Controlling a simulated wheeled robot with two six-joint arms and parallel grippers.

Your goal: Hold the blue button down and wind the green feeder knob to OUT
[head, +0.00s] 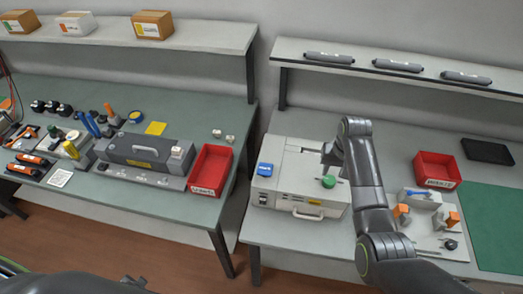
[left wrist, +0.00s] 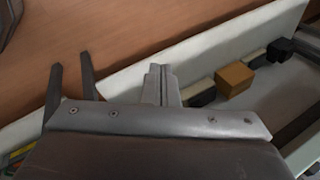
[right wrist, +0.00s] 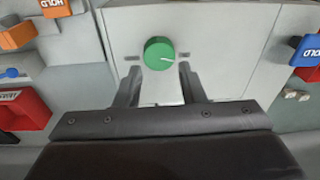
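The grey-white machine (head: 290,206) stands on the right-hand table. Its blue button (head: 265,169) is at the left of the top; in the right wrist view the blue button, marked HOLD (right wrist: 308,50), is at the right edge. The green knob (head: 328,182) is on the machine's right part; it also shows in the right wrist view (right wrist: 158,55), its white pointer line towards picture right. Labels beside it are unreadable. My right gripper (right wrist: 159,76) is open, its fingers either side of the knob's near edge; contact is unclear. My left gripper (left wrist: 161,80) looks shut and empty, away from the machine.
A red bin (head: 437,170) and a pale tray (head: 430,235) with orange parts stand right of the machine. Another red bin (head: 210,170) and a dark grey device (head: 145,158) are on the left table. A gap separates the tables.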

